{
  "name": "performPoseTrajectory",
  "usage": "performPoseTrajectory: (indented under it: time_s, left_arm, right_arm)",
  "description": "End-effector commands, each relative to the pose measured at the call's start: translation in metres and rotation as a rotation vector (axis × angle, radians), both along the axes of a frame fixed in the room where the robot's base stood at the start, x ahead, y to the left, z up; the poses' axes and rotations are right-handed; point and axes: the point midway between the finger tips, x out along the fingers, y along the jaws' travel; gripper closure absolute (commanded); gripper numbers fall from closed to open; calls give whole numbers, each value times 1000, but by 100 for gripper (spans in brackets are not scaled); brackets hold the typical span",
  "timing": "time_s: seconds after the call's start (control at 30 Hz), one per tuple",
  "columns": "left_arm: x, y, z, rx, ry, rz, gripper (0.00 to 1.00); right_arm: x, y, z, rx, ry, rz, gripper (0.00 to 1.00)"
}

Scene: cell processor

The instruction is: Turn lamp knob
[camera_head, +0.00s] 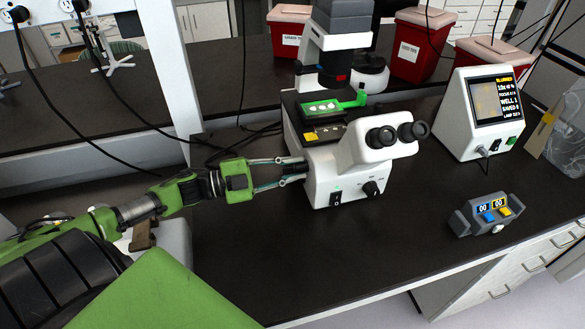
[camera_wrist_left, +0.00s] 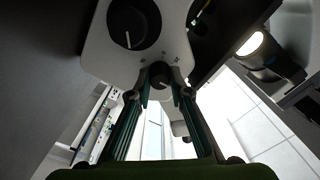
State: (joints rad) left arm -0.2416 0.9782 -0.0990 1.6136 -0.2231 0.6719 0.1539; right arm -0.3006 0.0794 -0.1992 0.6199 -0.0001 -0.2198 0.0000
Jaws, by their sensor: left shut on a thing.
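A white microscope (camera_head: 345,165) stands on the dark bench. My left gripper (camera_head: 292,171) reaches its left side, with the fingers pointing at the body. In the left wrist view, a small dark round knob (camera_wrist_left: 160,75) with a pale mark sits between the fingertips, and the left gripper (camera_wrist_left: 160,94) is shut on it. A larger black knob (camera_wrist_left: 133,28) with a white pointer line sits above it on the same white panel. In the head view, the fingertips largely hide the small knob. Another black knob (camera_head: 371,188) is on the microscope's front. My right gripper is not in view.
A white monitor unit (camera_head: 485,112) stands at the right, with a small grey counter (camera_head: 486,213) in front of it. Red bins (camera_head: 414,45) line the back. A green-framed plate (camera_head: 322,107) is on the stage. Black cables lie behind my arm. The bench front is clear.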

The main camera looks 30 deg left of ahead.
Motion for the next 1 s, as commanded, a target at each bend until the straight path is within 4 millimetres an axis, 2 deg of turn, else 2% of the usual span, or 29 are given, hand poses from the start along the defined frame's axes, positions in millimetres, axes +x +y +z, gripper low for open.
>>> performPoseTrajectory:
  time_s: [0.5,1.0]
  left_arm:
    - [-1,-1,-2,279,-239,-1,100]
    - [-1,-1,-1,344,-293,-2,100]
  right_arm:
    - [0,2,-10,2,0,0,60]
    - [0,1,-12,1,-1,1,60]
